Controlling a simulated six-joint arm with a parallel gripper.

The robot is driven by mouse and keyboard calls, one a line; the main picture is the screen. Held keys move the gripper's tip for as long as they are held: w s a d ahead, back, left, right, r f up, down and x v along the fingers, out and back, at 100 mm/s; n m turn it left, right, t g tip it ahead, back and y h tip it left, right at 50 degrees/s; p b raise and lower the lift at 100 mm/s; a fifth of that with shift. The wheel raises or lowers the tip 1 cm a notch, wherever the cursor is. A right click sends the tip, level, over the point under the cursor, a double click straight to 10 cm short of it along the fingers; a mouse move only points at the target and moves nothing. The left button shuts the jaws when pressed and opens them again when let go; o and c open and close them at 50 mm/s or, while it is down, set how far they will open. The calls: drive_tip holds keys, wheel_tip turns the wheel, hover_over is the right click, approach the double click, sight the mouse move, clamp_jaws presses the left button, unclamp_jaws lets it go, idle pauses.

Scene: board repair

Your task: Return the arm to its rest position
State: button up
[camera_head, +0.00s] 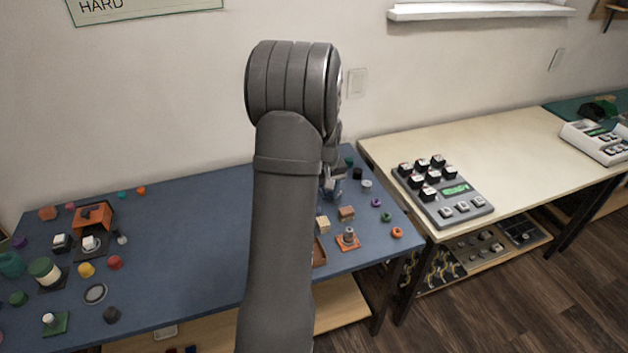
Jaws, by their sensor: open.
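My arm rises through the middle of the head view, with its elbow at the top near the wall. My gripper (333,190) is partly hidden behind the arm, over the right part of the blue table (200,225). Its jaws are small in the view and look apart. I see nothing held between them, though the arm hides part of that area.
Below my gripper are small blocks (346,213), an orange-based post (348,239) and several rings. A cream table (490,140) with a grey keypad board (443,190) stands to the right. Many small parts crowd the blue table's left side; its middle is clear.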

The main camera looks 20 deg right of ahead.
wheel_tip(320, 180, down, 13)
drive_tip(key=shift+r, duration=2.5)
